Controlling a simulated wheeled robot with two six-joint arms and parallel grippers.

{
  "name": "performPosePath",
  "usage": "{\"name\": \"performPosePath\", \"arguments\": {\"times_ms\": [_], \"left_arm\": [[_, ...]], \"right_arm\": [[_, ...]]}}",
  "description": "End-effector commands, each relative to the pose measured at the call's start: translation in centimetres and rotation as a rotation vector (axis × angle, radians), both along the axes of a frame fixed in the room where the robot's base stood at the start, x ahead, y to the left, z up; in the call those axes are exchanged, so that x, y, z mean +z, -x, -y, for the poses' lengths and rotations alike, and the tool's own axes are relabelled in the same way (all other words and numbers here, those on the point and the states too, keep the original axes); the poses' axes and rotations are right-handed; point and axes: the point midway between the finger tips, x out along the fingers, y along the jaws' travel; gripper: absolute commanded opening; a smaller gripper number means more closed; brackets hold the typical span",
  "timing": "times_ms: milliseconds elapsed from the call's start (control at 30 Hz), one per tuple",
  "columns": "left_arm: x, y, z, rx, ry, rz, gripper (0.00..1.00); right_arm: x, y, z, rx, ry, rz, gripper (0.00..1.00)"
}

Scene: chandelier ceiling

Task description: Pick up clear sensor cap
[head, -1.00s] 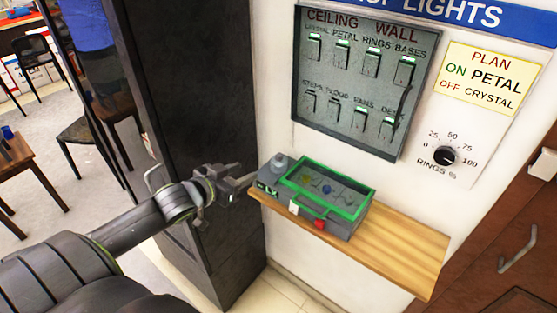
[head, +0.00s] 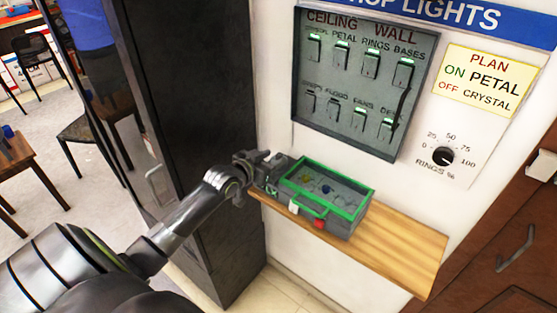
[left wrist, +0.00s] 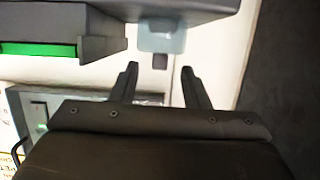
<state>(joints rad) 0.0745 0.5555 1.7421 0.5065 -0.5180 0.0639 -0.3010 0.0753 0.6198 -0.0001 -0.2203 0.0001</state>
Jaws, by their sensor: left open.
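The clear sensor cap (left wrist: 162,35) shows in the left wrist view as a pale, see-through block at the top centre. It sits at the edge of a grey box (head: 338,224) with a green-framed lid on the wooden shelf. My left gripper (head: 262,161) is at the left end of this box in the head view, where it largely hides the cap. In the left wrist view the left gripper (left wrist: 160,70) is open, its two fingers apart, with the cap just beyond and between the tips. My right gripper is not in view.
The wooden shelf (head: 405,252) has free room right of the box. A switch panel (head: 365,85) and a dial (head: 443,156) are on the wall above. A tall dark cabinet (head: 195,120) stands close on the left, beside my arm.

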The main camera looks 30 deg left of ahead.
Motion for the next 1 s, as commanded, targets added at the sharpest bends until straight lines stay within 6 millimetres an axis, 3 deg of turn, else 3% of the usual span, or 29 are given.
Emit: {"name": "performPosePath", "arguments": {"times_ms": [233, 600, 933, 1000], "left_arm": [[-0.5, -2.8, 0.3, 0.001, 0.002, 0.001, 0.42], [-0.9, -3.5, 0.3, 0.0, 0.0, 0.0, 0.42], [-0.9, -3.4, 0.3, 0.0, 0.0, 0.0, 0.0], [-0.9, -3.4, 0.3, 0.0, 0.0, 0.0, 0.0]], "right_arm": [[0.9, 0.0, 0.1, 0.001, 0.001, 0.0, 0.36], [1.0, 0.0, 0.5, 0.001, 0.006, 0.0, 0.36], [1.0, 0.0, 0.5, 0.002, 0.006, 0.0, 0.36], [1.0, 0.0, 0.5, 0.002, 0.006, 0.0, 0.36]]}}
